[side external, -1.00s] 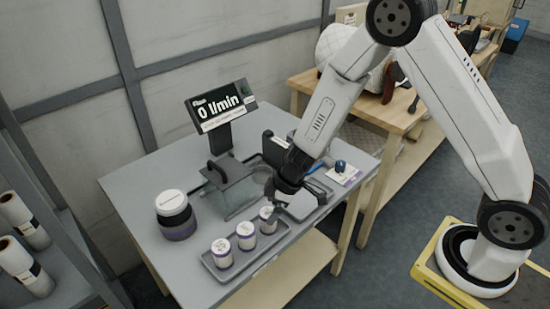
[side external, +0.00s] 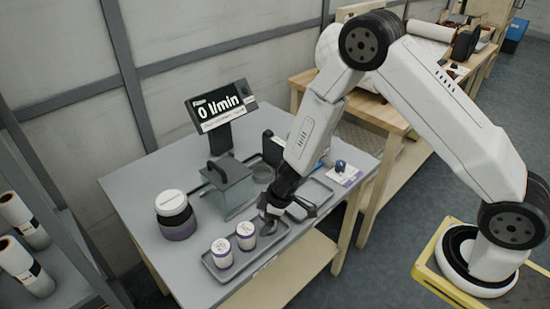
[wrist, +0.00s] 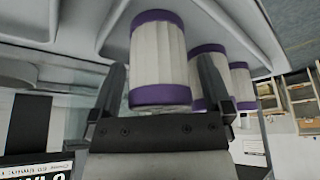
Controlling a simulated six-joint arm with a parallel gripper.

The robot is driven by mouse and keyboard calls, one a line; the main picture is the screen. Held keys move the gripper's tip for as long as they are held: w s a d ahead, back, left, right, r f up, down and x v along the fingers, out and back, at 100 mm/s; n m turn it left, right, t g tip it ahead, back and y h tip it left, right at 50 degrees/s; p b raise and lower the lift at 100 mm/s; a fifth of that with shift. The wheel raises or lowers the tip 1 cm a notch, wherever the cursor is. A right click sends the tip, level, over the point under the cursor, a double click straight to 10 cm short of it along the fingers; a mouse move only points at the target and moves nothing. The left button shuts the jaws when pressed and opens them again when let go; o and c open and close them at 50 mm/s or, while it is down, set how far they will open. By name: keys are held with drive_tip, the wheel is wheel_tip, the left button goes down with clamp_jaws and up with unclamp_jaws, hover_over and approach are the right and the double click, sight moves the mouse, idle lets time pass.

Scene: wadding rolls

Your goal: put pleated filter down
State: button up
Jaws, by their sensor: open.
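A white pleated filter (wrist: 158,55) with purple end bands stands at the right end of the row in the grey tray (side external: 222,279). My gripper (wrist: 162,80) is open, with one finger on each side of this filter in the wrist view. In the side view my gripper (side external: 288,208) is low over the right end of the tray and mostly hides that filter. Two more filters, the left one (side external: 222,253) and the middle one (side external: 246,236), stand upright in the tray. Whether the fingers touch the filter I cannot tell.
A display (side external: 221,107) reading 0 l/min stands at the back of the table (side external: 150,245). A clear box with a grey handled lid (side external: 227,174) is behind the tray. A white-topped round container (side external: 173,203) stands left. A second tray (side external: 317,190) lies right.

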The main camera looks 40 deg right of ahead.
idle(0.4)
clamp_jaws()
drive_tip(key=shift+r, duration=0.2)
drive_tip(key=shift+r, duration=4.8)
